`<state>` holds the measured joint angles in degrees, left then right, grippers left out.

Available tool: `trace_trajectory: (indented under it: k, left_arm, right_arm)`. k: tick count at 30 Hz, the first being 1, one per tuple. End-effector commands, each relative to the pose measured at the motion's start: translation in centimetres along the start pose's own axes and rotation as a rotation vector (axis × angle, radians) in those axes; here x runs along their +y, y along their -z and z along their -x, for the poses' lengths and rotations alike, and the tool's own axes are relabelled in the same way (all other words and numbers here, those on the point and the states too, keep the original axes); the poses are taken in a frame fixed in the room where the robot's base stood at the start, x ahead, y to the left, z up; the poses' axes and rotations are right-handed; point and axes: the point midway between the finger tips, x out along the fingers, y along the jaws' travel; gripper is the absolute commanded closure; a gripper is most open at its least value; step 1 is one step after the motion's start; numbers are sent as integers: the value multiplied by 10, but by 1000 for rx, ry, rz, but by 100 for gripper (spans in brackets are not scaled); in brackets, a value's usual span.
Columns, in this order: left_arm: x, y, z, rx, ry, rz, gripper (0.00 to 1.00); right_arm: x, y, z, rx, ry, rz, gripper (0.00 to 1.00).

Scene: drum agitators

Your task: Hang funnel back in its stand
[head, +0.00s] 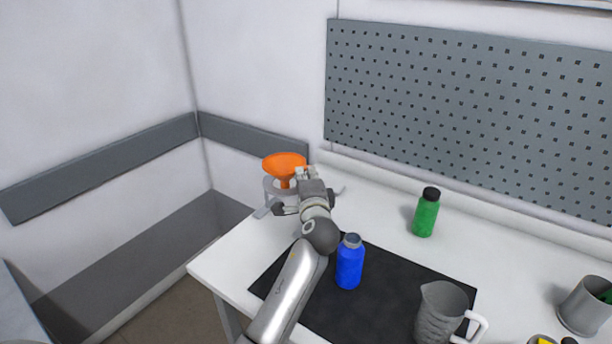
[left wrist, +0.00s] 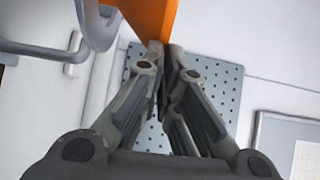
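The orange funnel (head: 284,164) is upright at the far left end of the table, bowl up and spout down. Its grey stand (head: 269,187) is just below it. The spout is at the level of the stand's ring; the bowl shows above the ring, and I cannot tell whether it touches. My left gripper (head: 300,175) is at the funnel's right side. In the left wrist view its fingertips (left wrist: 162,52) are closed together at the edge of the orange funnel (left wrist: 152,18), with the grey stand (left wrist: 97,25) beside it. My right gripper is not in view.
A blue bottle (head: 350,263) and a grey pitcher (head: 440,310) stand on the black mat (head: 385,290). A green bottle (head: 426,214) stands behind, and a grey cup (head: 584,306) at the right. A pegboard (head: 470,110) is on the wall behind.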

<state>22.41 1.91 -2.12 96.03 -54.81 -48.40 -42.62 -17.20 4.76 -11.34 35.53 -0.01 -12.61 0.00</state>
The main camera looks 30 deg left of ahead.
Motion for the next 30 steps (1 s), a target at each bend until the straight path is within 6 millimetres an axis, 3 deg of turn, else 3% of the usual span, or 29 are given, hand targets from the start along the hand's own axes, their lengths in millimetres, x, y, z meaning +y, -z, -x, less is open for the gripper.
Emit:
trace_trajectory:
  k: [30]
  left_arm:
    - [13,0,-4,-1,1,0,100]
  right_arm:
    - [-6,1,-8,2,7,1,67]
